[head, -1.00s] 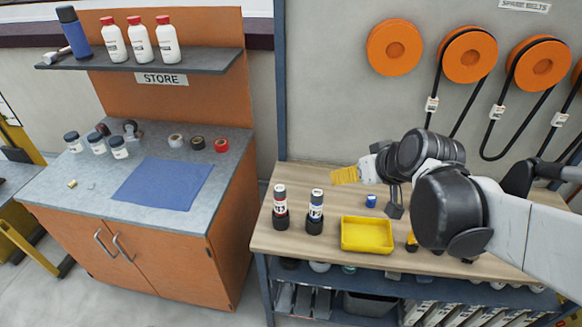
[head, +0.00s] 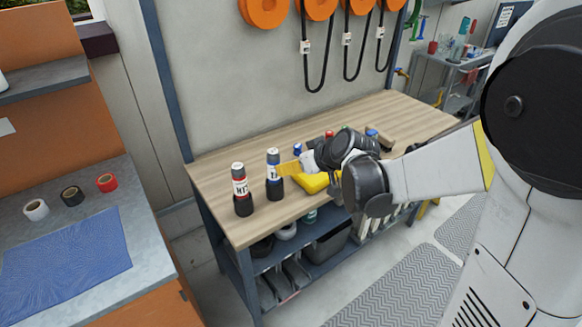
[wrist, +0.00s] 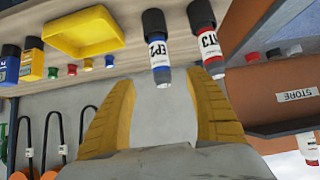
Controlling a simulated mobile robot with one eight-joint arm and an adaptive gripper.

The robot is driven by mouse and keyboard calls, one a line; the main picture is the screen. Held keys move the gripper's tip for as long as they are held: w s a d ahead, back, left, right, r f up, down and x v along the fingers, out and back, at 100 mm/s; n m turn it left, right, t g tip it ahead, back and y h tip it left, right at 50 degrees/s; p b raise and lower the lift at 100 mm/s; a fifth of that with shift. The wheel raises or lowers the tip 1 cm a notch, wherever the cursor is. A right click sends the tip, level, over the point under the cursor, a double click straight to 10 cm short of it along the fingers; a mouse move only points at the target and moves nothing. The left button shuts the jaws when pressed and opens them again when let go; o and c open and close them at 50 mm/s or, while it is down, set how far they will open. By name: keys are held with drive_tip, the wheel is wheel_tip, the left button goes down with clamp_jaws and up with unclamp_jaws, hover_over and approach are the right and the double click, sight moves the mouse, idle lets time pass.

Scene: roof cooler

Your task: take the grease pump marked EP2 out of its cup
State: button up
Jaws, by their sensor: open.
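The EP2 grease pump (head: 273,170) stands upright in its black cup (head: 274,192) on the wooden bench. The label EP2 reads clearly on the pump in the wrist view (wrist: 160,48). My gripper (head: 285,168) is at its right in the head view, with yellow fingers. In the wrist view my gripper (wrist: 162,84) is open and empty. The pump's top end shows between the fingertips there; whether it lies within their reach I cannot tell.
A similar red-banded pump (head: 240,183), its label HT3 legible in the wrist view (wrist: 207,40), stands close beside EP2 in its own cup. A yellow tray (head: 313,183) lies right of EP2, partly behind my gripper.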

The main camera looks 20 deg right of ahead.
sight(273, 168)
drive_tip(key=b+x, duration=0.8)
drive_tip(key=x, duration=0.7)
drive_tip(key=shift+w+a+f, duration=0.1)
drive_tip(key=shift+w+f, duration=0.05)
drive_tip(key=shift+w, duration=0.05)
